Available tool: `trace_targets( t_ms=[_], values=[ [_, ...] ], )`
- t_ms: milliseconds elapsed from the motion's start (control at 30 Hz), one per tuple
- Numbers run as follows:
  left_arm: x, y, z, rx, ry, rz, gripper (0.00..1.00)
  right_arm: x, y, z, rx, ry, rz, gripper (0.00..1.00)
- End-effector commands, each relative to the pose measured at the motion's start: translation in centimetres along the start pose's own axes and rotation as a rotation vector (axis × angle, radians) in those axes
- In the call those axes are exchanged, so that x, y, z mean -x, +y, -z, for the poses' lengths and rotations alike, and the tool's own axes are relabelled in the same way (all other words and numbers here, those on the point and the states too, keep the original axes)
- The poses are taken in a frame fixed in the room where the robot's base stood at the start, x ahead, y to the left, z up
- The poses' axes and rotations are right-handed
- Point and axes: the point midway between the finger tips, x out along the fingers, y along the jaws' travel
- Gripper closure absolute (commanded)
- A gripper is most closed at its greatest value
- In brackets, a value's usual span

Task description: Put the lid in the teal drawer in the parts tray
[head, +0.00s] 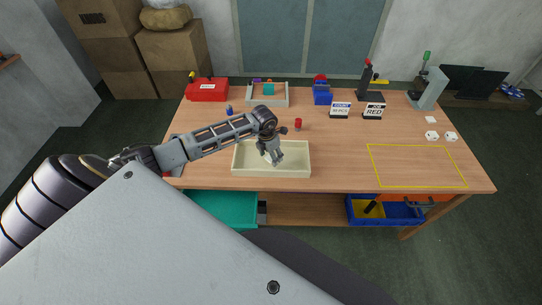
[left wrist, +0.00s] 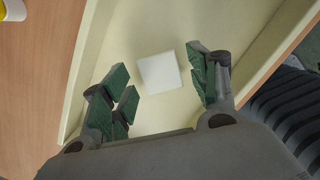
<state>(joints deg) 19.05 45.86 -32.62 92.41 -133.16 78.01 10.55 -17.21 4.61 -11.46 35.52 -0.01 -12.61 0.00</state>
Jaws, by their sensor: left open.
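A flat white square piece, which looks like the lid (left wrist: 158,72), lies on the floor of the cream parts tray (head: 300,172). The tray's pale floor and walls fill much of the left wrist view (left wrist: 130,30). My left gripper (head: 274,158) is over the tray, pointing down. In the left wrist view its green-padded fingers (left wrist: 163,78) are spread, with the white piece between and slightly beyond them, not gripped. The teal drawer (head: 225,208) stands open below the table's left front; my arm hides part of it. My right gripper is not in view.
A red cup-like part (head: 298,125) and a small blue one (head: 229,111) stand behind the tray. Two sign cards (head: 373,111) and a red box (head: 208,90) are farther back. A yellow outlined area (head: 415,165) at right is empty. A blue bin (head: 375,212) shows below the table.

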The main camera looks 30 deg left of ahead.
Motion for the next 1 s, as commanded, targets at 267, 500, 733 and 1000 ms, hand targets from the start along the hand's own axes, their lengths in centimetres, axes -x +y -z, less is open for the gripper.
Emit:
trace_targets(
  t_ms=[267,500,733,1000],
  values=[
    [3.5,0.1,-0.1,-0.002,-0.003,-0.002,0.40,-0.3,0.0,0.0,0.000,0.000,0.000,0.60],
    [7.0,0.1,-0.1,-0.001,-0.003,-0.003,0.40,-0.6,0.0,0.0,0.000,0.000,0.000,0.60],
    [10.0,0.1,-0.1,-0.001,-0.002,-0.001,0.40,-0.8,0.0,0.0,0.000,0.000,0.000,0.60],
    [11.4,0.0,0.0,0.000,0.000,0.000,0.40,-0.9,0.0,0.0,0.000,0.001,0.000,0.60]
  ],
)
